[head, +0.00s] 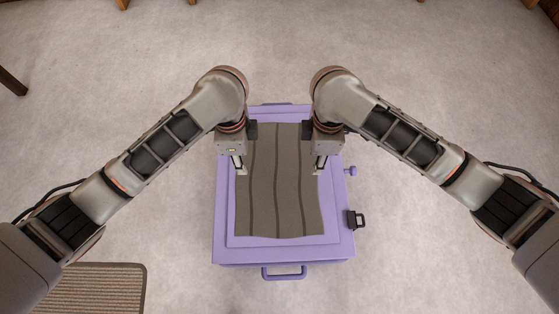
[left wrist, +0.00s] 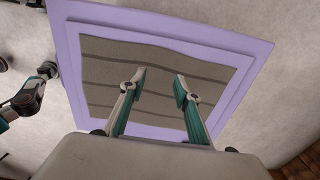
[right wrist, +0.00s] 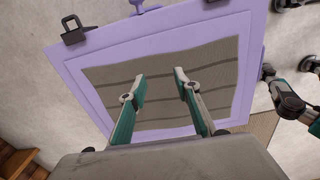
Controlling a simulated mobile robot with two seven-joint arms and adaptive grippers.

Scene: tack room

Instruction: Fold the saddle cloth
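The saddle cloth (head: 278,200) is grey-brown with darker stripes. It lies spread out flat on the lilac box top (head: 228,248), its edges slightly wavy. My left gripper (head: 241,171) is over the cloth's left edge, and my right gripper (head: 319,171) is over its right edge. In the left wrist view the fingers (left wrist: 160,80) are apart with cloth (left wrist: 110,65) showing between them. In the right wrist view the fingers (right wrist: 160,80) are also apart over the cloth (right wrist: 205,65). Neither gripper holds anything. The cloth's far corners are partly hidden by my wrists.
The lilac box has a front handle (head: 284,273), a black latch (head: 356,219) and a small lilac knob (head: 351,171) on its right side. A ribbed mat (head: 95,289) lies on the floor at lower left. The pale floor around the box is mostly clear.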

